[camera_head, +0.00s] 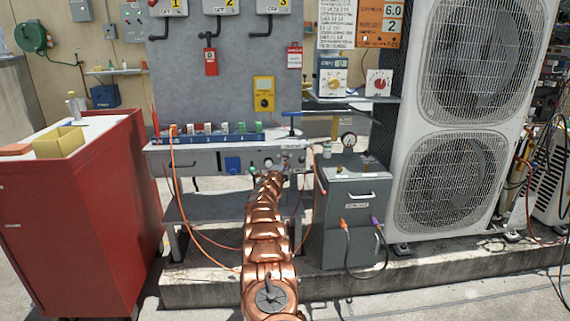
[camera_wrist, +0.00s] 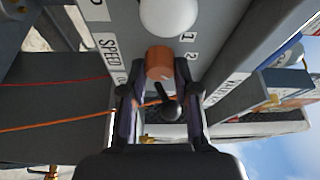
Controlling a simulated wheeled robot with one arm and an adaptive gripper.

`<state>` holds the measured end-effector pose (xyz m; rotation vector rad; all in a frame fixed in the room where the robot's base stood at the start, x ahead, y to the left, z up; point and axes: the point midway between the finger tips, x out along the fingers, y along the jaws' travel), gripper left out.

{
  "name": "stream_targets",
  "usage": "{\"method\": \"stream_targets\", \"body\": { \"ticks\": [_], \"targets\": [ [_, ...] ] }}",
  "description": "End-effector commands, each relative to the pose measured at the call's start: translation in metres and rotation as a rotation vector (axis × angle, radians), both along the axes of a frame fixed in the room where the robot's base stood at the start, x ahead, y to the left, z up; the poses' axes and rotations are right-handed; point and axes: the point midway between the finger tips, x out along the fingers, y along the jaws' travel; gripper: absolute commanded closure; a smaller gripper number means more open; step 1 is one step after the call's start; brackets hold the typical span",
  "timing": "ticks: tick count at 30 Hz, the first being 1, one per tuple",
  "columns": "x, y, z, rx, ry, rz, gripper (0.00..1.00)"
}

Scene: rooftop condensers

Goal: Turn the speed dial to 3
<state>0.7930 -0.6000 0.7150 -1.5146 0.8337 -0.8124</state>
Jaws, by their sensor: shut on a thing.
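The panel in the wrist view carries a "SPEED" label (camera_wrist: 107,50) and the digits 1 and 2. An orange-brown round knob (camera_wrist: 158,62) sits between these markings and looks like the speed dial. My gripper (camera_wrist: 155,78) reaches it, one finger on each side, and is shut on it; the exact contact is partly hidden. Its setting cannot be read, and no 3 shows. In the head view my copper arm reaches the bench's front panel (camera_head: 205,162), where my gripper (camera_head: 270,174) covers the dial.
A white round knob (camera_wrist: 168,15) stands close beside the dial. A dark ball-ended lever (camera_wrist: 168,107) shows between my fingers. An orange cable (camera_wrist: 60,122) crosses nearby. A red cabinet (camera_head: 75,220) stands left, and a grey box (camera_head: 345,215) and condenser (camera_head: 455,120) stand right.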

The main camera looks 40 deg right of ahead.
Motion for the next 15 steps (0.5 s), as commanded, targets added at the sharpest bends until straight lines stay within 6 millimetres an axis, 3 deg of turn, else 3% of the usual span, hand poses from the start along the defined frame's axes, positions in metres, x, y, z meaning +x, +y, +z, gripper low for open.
{"method": "stream_targets", "body": {
  "ticks": [10,11,15],
  "targets": [
    [-0.0003,-0.0003,-0.0007,0.003,-0.002,0.0,1.0],
    [-0.0003,-0.0003,-0.0007,0.003,-0.002,0.0,0.69],
    [-0.0002,-0.0003,-0.0004,0.002,-0.002,0.0,0.54]
  ]
}}
